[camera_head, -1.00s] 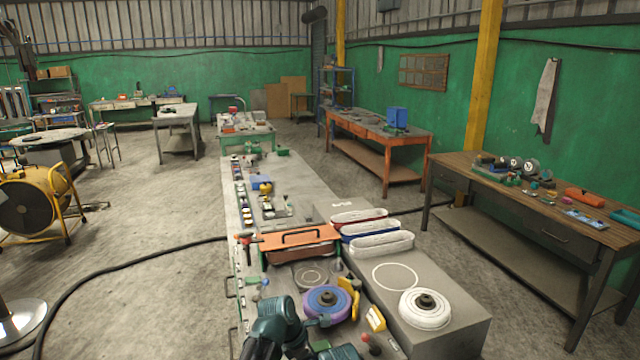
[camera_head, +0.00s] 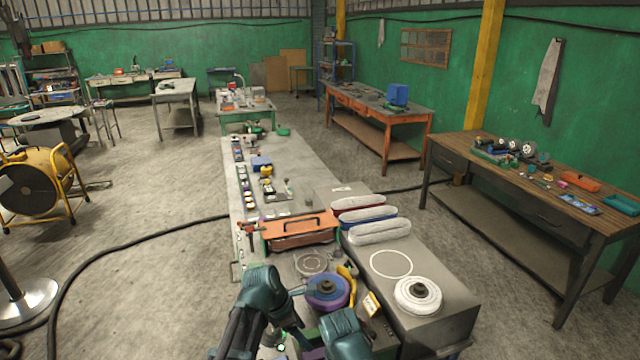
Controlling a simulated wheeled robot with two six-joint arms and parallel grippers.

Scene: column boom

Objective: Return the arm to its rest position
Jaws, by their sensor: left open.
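My left arm comes in at the bottom of the head view as teal and black links (camera_head: 262,290). My left gripper (camera_head: 281,338) is low in the picture, by the near end of the long bench, partly hidden by the arm's own links. It is open, and I see nothing held in it. A second teal link (camera_head: 345,335) stands just to its right; I cannot tell which arm it belongs to. The purple and blue disc (camera_head: 327,290) lies on the bench right beside the links. My right gripper does not show.
An orange toolbox (camera_head: 300,228) stands on the bench beyond the arm. A yellow item (camera_head: 372,303) lies near the links. Open floor (camera_head: 150,290) is at left.

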